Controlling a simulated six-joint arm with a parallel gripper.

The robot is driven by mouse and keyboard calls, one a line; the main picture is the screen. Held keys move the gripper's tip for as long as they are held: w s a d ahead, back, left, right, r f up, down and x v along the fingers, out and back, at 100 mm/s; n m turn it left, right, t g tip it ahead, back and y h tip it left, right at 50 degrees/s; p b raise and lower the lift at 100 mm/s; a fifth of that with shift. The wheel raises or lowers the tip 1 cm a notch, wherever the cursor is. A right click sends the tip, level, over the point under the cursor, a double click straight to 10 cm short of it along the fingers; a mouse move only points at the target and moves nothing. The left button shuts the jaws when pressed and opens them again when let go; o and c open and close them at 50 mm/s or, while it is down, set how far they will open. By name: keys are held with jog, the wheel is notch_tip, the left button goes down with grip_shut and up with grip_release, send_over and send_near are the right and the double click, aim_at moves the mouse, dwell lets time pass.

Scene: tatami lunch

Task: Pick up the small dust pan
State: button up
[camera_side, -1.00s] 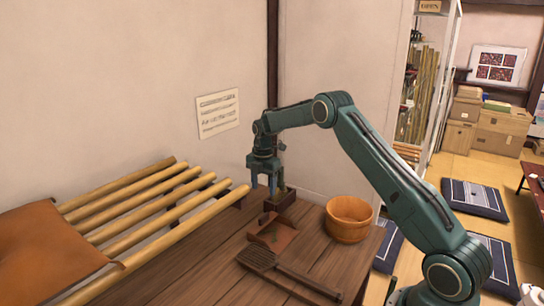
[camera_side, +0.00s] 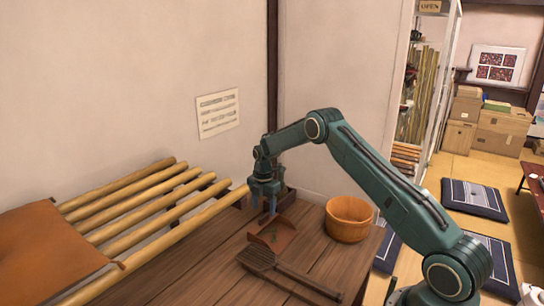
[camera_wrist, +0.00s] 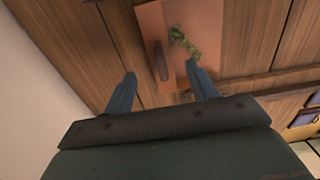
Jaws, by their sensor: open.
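The small dust pan (camera_side: 278,239) is reddish brown and lies flat on the dark wooden tabletop (camera_side: 215,262). In the wrist view the dust pan (camera_wrist: 206,14) shows at the top, with green bits on it and a dark, narrow handle (camera_wrist: 160,61). My gripper (camera_side: 264,211) is above the pan's back end, fingers pointing down. In the wrist view my gripper (camera_wrist: 160,76) is open and empty, and the handle appears between its two fingertips. I cannot tell how high the fingertips are above it.
A dark brown flat brush-like tool (camera_side: 258,259) with a long handle lies in front of the pan. A round wooden tub (camera_side: 348,220) stands to the right. Bamboo poles (camera_side: 165,205) lie at left.

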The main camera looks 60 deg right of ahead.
aim_at(264, 215)
jog(key=shift+a+f, duration=0.1)
jog(key=shift+f, duration=2.3)
jog(key=c, duration=1.1)
